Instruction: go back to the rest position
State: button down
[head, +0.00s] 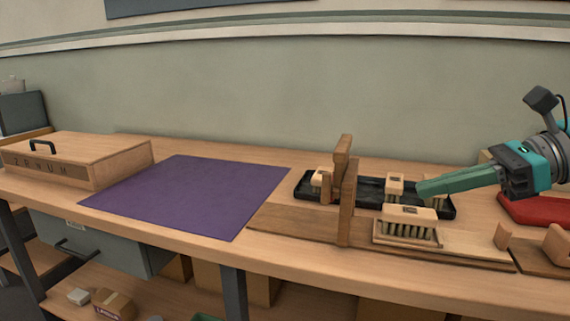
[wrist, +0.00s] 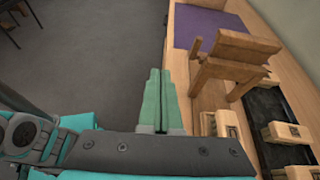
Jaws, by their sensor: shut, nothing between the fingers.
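My gripper (head: 424,188) reaches in from the right in the head view, its green fingers together and empty. In that view its tips overlap the black tray (head: 302,186) and the brush blocks; I cannot tell the height. In the wrist view the closed fingers (wrist: 160,75) appear over the grey floor, beside the bench edge. A wooden brush block with bristle tufts (head: 408,223) lies at the front of the bench in the head view. Smaller tufted blocks (head: 395,183) sit in the black tray. A wooden upright stand (head: 346,200) rises left of the brush block.
A purple mat (head: 190,195) lies bare on the bench, left of the stand. A wooden box with a black handle (head: 75,160) is at the far left. A red item (head: 535,209) lies under my arm at the right. The wall closes off the back.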

jog(key=s+a+f+n+g+h, duration=0.25)
jog(key=a+f+n, duration=0.25)
jog(key=a+f, duration=0.3)
jog(key=s+a+f+n+g+h, duration=0.1)
jog(key=s+a+f+n+h, duration=0.4)
jog(key=f, duration=0.4)
jog(key=s+d+f+n+g+h, duration=0.1)
jog(key=s+d+f+n+h, duration=0.1)
jog(key=s+f+n, duration=0.3)
jog(key=s+d+f+n+g+h, duration=0.1)
jog(key=s+d+f+n+h, duration=0.2)
jog(key=f, duration=0.9)
jog(key=s+d+n, duration=0.2)
jog(key=shift+s+n, duration=0.25)
jog(key=shift+n, duration=0.15)
